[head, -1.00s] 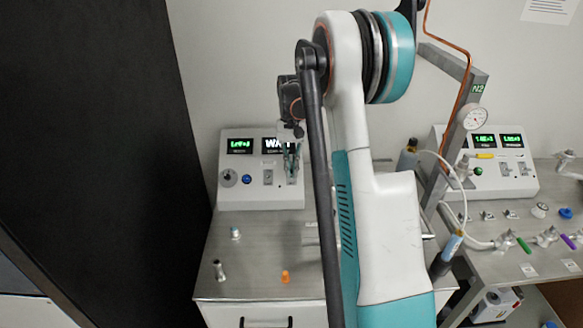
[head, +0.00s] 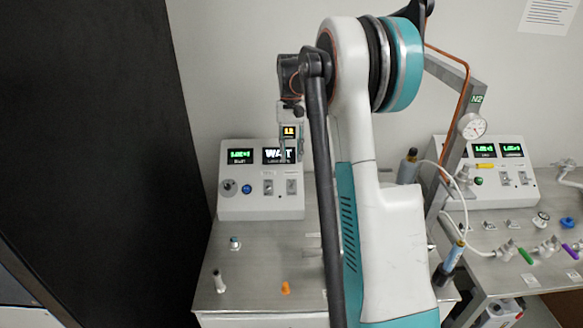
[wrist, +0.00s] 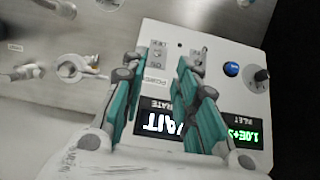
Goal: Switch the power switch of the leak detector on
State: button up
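The leak detector (head: 262,206) is a pale box with a sloped panel on the left bench. It has two lit displays, one reading WAIT (wrist: 160,122). Below them in the head view sit a knob (head: 228,186), a blue button (head: 247,189) and two toggle switches. The rightmost one (head: 291,187), which seems labelled POWER, also shows in the wrist view (wrist: 158,52); its position is too small to tell. My gripper (head: 291,153) is open and empty, in front of the WAIT display and above that switch. In the wrist view its fingertips (wrist: 157,61) frame the switch.
A second instrument (head: 497,188) stands on the right bench among valves. A dark panel (head: 90,140) borders the left.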

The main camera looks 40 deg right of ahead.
jog(key=v, duration=0.3)
jog(key=shift+r, duration=0.25)
dwell(0.4)
